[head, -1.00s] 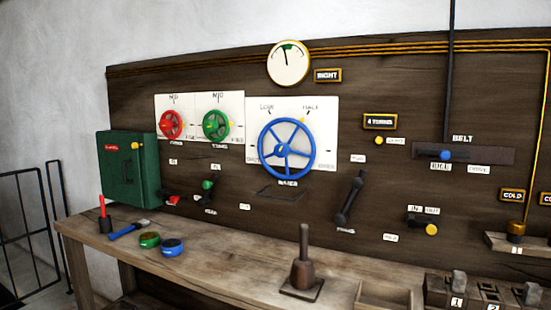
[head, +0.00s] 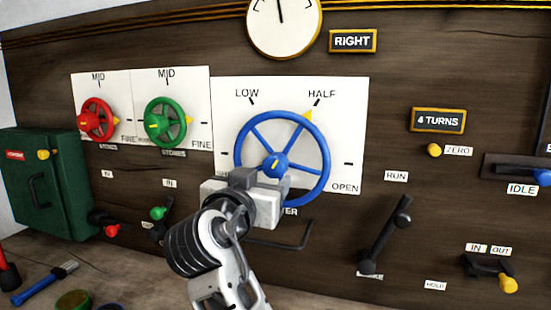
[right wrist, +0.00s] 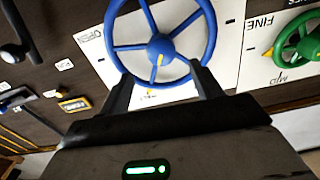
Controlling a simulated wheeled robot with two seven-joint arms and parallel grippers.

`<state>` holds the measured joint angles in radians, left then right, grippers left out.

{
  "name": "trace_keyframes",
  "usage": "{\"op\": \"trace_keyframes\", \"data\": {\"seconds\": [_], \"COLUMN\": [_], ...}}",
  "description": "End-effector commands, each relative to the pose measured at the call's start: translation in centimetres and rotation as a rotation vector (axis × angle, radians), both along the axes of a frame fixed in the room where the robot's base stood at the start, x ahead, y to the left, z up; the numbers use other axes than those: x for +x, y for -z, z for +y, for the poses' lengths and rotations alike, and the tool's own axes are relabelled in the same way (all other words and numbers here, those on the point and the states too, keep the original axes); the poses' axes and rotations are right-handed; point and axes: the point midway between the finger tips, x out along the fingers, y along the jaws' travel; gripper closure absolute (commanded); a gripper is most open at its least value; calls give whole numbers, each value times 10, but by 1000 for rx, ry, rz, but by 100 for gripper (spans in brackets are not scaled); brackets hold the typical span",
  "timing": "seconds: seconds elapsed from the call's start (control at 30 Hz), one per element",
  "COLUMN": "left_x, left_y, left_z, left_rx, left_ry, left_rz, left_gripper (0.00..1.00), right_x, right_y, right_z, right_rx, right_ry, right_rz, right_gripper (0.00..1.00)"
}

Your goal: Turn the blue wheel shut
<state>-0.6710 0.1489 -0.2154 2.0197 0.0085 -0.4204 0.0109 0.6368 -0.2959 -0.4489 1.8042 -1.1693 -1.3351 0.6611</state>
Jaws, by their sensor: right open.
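The blue wheel (head: 276,163) is mounted on a white plate with LOW, HALF and OPEN marks. Its yellow pointer (head: 308,115) is at the upper right of the rim, by HALF. My right gripper (head: 264,182) is in front of the wheel's lower left part and hides some of it. In the right wrist view the blue wheel (right wrist: 160,48) is ahead of my right gripper (right wrist: 163,80). The fingers are spread and stand on either side of the rim's near part; I cannot tell whether they touch it. My left gripper is not in view.
A red wheel (head: 97,120) and a green wheel (head: 165,123) are on the board to the left. A dark lever (head: 385,235) is to the right. A green box (head: 45,185) is at far left. A gauge (head: 284,22) is above.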

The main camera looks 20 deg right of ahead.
Motion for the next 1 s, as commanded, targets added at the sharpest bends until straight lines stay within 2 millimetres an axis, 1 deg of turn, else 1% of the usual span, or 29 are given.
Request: {"op": "trace_keyframes", "data": {"seconds": [0.03,0.2,0.4,0.6,0.9,0.93,0.97,1.0], "left_x": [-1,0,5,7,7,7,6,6], "left_y": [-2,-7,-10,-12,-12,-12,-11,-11], "left_z": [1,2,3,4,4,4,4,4], "left_rx": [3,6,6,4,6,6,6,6], "left_ry": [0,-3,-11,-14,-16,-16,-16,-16], "left_rz": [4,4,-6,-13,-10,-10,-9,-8], "left_gripper": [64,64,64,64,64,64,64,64], "right_x": [10,41,70,84,86,86,86,86], "right_y": [-3,-3,-1,0,1,1,1,1], "right_z": [-8,-28,-46,-55,-56,-56,-56,-56], "right_rx": [-5,-4,-4,-3,-1,-1,-1,-1], "right_ry": [4,3,2,0,-1,-1,-1,-1], "right_rz": [1,1,1,2,1,1,1,1], "right_gripper": [35,35,35,35,35,38,46,58]}}
